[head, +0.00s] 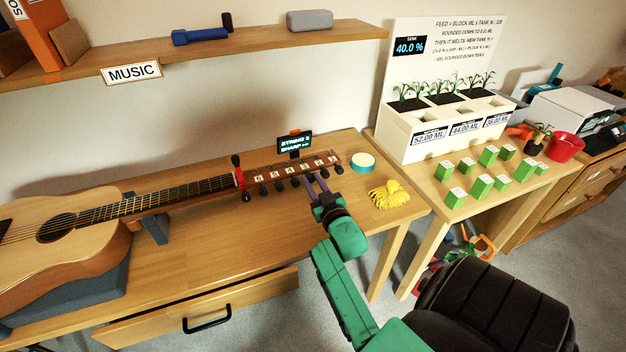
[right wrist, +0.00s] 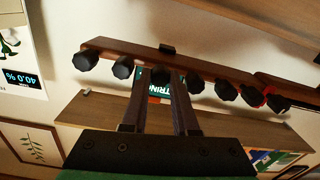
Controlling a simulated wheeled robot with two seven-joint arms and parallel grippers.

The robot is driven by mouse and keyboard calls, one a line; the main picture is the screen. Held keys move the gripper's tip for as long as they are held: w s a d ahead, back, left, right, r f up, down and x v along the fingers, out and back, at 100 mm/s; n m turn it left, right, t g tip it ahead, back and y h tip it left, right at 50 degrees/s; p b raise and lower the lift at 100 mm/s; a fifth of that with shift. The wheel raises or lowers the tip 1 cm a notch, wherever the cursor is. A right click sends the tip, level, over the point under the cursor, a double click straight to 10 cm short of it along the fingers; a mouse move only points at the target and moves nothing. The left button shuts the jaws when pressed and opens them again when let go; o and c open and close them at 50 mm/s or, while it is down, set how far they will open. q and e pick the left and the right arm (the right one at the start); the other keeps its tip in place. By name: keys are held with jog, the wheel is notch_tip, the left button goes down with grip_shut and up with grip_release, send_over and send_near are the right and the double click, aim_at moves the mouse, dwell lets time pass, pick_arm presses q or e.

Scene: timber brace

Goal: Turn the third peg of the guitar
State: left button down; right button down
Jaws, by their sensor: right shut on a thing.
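The acoustic guitar (head: 90,215) lies on the wooden bench, its neck running right to a brown headstock (head: 318,160) with labels. Several black tuning pegs line the near edge of the headstock. My right gripper (head: 314,180) reaches up from the front and is shut on one tuning peg, the third from the headstock's tip; in the right wrist view this peg (right wrist: 160,77) is partly hidden between the fingers (right wrist: 160,90). A small tuner screen (head: 294,144) behind the headstock appears to read "STRING 2 SHARP". My left gripper is not in view.
A red capo (head: 239,177) sits on the neck. Green blocks (head: 482,186) and a white planter (head: 425,140) stand on the adjoining table.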

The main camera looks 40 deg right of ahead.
jog(key=m+p, duration=0.2)
jog(key=m, duration=0.1)
jog(key=shift+r+m+p, duration=0.1)
jog(key=shift+m+p, duration=0.9)
jog(key=shift+m, duration=0.7)
jog(key=shift+f, duration=0.2)
jog(key=c, duration=1)
grip_release()
jog(key=shift+o, duration=0.2)
